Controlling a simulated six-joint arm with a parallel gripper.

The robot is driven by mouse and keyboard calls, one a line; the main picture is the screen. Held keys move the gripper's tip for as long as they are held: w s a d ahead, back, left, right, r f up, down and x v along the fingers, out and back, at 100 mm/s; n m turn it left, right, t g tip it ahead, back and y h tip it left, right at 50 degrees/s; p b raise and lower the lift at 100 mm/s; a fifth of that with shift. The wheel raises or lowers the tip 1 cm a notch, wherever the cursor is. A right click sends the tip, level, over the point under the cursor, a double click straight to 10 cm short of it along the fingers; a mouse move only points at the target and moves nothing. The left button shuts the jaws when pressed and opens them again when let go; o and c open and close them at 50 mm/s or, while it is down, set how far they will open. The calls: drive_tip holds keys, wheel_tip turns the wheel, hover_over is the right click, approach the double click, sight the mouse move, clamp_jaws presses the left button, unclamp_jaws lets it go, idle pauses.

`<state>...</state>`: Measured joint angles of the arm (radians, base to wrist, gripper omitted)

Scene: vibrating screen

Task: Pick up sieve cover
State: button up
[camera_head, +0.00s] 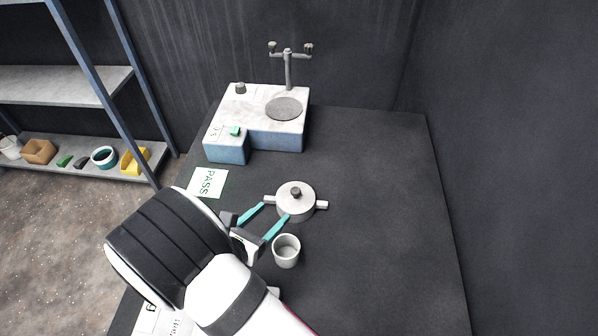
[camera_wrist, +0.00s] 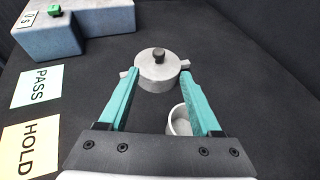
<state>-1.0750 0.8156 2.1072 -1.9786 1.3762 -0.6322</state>
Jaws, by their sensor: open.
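The sieve cover (camera_head: 303,189) is a round grey lid with a dark knob on top. It sits on a round grey sieve body with two side handles on the dark table. In the wrist view the cover (camera_wrist: 172,67) lies ahead of the fingertips, and its knob stands between the finger lines. My gripper (camera_head: 275,211) is open, with two teal fingers spread and nothing between them. In the wrist view my gripper (camera_wrist: 158,77) points at the covered sieve. I cannot tell whether the fingertips touch it.
A small grey cup (camera_head: 286,251) stands close beside the right finger. The vibrating machine (camera_head: 258,128), with a round plate and a clamp post, stands behind. A PASS card (camera_head: 207,183) and a HOLD card (camera_wrist: 29,147) lie left. The table's right side is clear.

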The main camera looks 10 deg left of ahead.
sight(293, 193)
drive_tip(key=x, duration=1.3)
drive_tip(key=shift+a+f, duration=0.1)
clamp_jaws()
